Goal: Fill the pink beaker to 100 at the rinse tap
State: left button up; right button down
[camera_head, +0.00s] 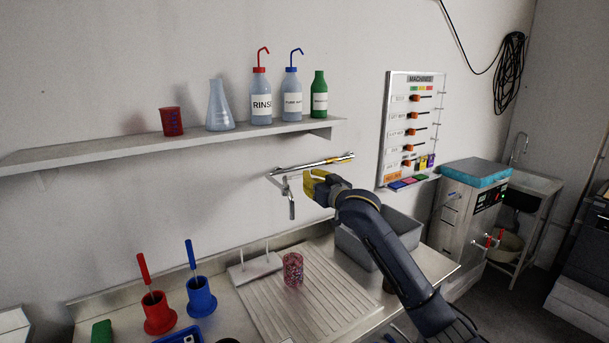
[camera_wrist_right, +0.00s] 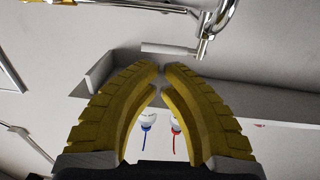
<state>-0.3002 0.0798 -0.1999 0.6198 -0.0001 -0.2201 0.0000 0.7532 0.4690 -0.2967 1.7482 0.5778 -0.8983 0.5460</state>
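The pink beaker (camera_head: 293,270) stands upright on the ribbed drainboard, below and left of my right arm. No level can be read on it. A metal tap (camera_head: 291,206) hangs from the wall above the sink area, its spout pointing down. My right gripper (camera_head: 309,180) is beside the tap, to its right, with its yellow fingertips drawn together. In the right wrist view its fingertips (camera_wrist_right: 161,68) nearly meet, with nothing between them. A pale bar and metal tap parts (camera_wrist_right: 203,45) lie just beyond the tips; contact cannot be told. My left gripper is out of view.
A shelf (camera_head: 110,150) above holds a red beaker (camera_head: 172,121), a flask (camera_head: 219,108) and several bottles. A peg stand (camera_head: 255,268) is behind the beaker. Red (camera_head: 159,316) and blue (camera_head: 201,298) holders stand left. A grey basin (camera_head: 399,224) is partly behind my arm.

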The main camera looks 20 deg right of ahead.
jog(key=shift+w+a, duration=0.2)
jog(key=shift+w, duration=0.8)
jog(key=shift+w+a, duration=0.2)
jog(key=shift+w, duration=0.8)
